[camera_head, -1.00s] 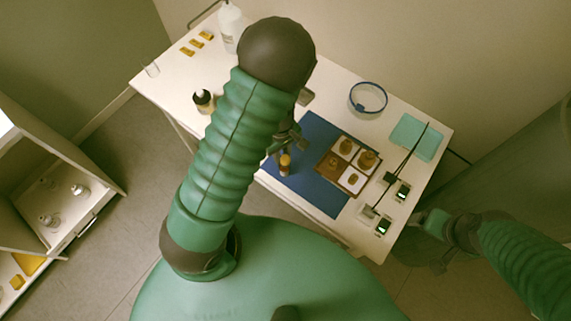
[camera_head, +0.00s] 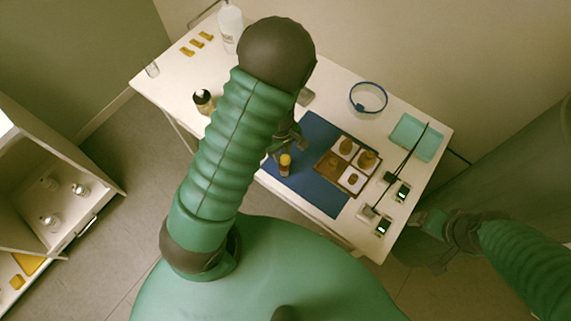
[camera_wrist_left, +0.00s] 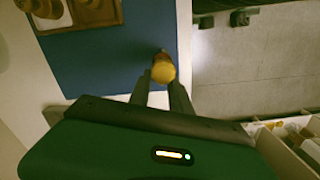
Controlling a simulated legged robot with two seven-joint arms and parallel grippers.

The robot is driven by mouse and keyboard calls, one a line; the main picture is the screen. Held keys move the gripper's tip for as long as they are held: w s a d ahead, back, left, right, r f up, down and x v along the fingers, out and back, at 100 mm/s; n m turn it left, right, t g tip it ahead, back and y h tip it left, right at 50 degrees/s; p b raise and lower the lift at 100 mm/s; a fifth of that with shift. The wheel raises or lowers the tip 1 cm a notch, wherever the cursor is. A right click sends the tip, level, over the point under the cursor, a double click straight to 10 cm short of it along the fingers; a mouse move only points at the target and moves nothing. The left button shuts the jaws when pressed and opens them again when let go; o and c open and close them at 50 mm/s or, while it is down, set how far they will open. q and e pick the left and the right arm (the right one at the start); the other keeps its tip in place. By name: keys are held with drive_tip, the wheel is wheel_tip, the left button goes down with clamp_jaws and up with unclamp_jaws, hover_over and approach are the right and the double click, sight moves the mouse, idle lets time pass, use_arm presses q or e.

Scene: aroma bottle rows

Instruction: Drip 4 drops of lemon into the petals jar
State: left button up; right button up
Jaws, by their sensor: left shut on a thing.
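My left gripper (camera_wrist_left: 164,82) is shut on a small amber bottle with a yellow top (camera_wrist_left: 162,68), which shows between the fingertips in the left wrist view. In the head view this bottle (camera_head: 285,164) is over the front part of the blue mat (camera_head: 314,195), left of the wooden tray (camera_head: 326,170). Several small brown items stand on pale squares in the tray; I cannot tell which is the petals jar. My right gripper (camera_head: 428,222) is off the table's right edge, too small to read. My left arm hides part of the table.
A blue-rimmed round dish (camera_head: 368,98) and a teal tray (camera_head: 416,138) stand at the back right. Two small devices (camera_head: 383,226) with displays lie at the right edge. A dark-capped bottle (camera_head: 204,101), a white bottle (camera_head: 230,28) and yellow pieces (camera_head: 197,43) are at the left.

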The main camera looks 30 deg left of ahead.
use_arm(q)
wheel_tip(320, 180, up, 9)
drive_tip(key=p, duration=0.8)
drive_tip(key=shift+f, duration=0.2)
drive_tip(key=shift+w+d, duration=0.1)
